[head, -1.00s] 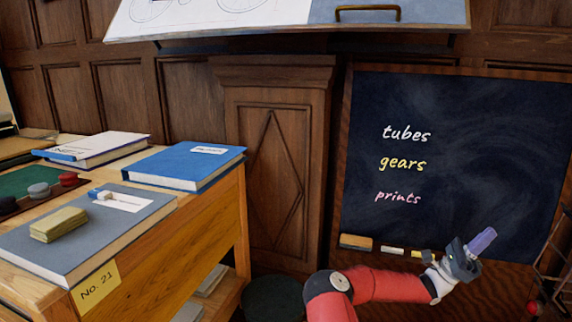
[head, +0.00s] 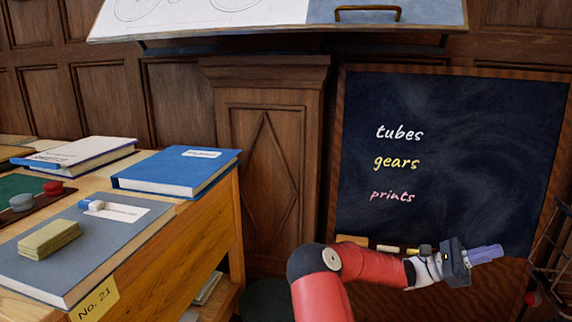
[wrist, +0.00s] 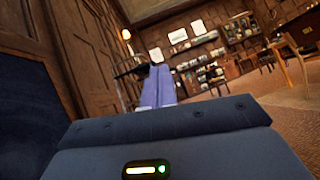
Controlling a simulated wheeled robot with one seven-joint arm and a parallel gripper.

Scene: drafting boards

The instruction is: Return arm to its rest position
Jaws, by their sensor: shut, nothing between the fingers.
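My gripper (head: 487,254) is at the lower right in the head view, in front of the bottom of the chalkboard (head: 450,150). Its purple fingers point right and are shut with nothing between them. My red arm reaches to it from the bottom middle. In the wrist view the two fingers (wrist: 160,84) lie together, pointing out into the room.
A wooden desk (head: 205,235) at the left carries a blue book (head: 175,170), a grey book (head: 60,255) with a yellowish block (head: 48,240), and a white book. A wire rack (head: 553,245) stands near the gripper, at the right. A drawing board overhangs at the top.

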